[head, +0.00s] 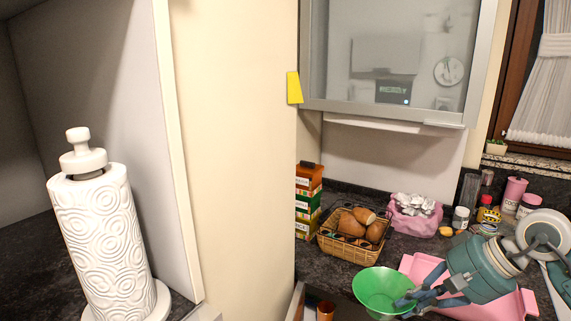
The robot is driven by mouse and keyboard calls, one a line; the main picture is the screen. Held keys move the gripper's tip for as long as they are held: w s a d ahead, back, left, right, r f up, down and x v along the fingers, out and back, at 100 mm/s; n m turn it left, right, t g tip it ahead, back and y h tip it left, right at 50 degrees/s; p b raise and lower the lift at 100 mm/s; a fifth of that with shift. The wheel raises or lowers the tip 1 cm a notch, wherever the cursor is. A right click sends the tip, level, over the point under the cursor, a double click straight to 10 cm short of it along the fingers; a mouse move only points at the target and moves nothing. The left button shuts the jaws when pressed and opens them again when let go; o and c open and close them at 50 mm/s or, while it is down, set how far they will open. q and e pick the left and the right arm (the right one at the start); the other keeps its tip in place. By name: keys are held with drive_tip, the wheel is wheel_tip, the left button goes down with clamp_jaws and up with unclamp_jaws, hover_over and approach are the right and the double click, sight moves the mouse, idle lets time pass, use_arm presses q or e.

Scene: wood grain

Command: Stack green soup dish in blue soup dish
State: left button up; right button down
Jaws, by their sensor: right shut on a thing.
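The green soup dish (380,288) is at the lower middle right of the head view, over the front part of the counter. It is tilted, with its inside showing. My right gripper (408,301) comes in from the right and is shut on the right side of the green dish's rim. I cannot make out a blue soup dish in this view. My left gripper is not in view.
A pink tray (507,306) lies under my right arm. A paper towel roll (100,240) stands at left, beside a wall panel.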

drive_tip(key=s+a+f+n+g+y, duration=0.1)
drive_tip(key=s+a+n+g, duration=0.4)
drive_tip(key=s, duration=0.7)
drive_tip(key=w+d+r+m+t+h, duration=0.1)
drive_tip(key=w+d+m+t, duration=0.3)
drive_tip(key=w, duration=0.5)
drive_tip(key=w+d+r+m+t+h, duration=0.1)
drive_tip(key=w+d+r+m+t, duration=0.15)
drive_tip(key=w+d+m, duration=0.4)
drive_tip(key=w+d+r+m+t+h, duration=0.1)
drive_tip(key=w+d+r+m+h, duration=0.1)
drive_tip(key=w+d, duration=0.4)
drive_tip(key=w+d+r+m+t+h, duration=0.1)
drive_tip(key=w+d+r+m+h, duration=0.2)
drive_tip(key=w+d+m, duration=0.2)
drive_tip(key=w+d, duration=0.1)
drive_tip(key=d, duration=0.2)
drive_tip(key=shift+w+r+h, duration=0.15)
drive_tip(key=shift+h, duration=0.25)
wheel_tip(320, 180, down, 16)
drive_tip(key=p, duration=0.3)
wheel_tip(320, 180, down, 3)
drive_tip(key=shift+r+p, duration=0.1)
drive_tip(key=shift+p, duration=0.35)
drive_tip(key=shift+f, duration=0.45)
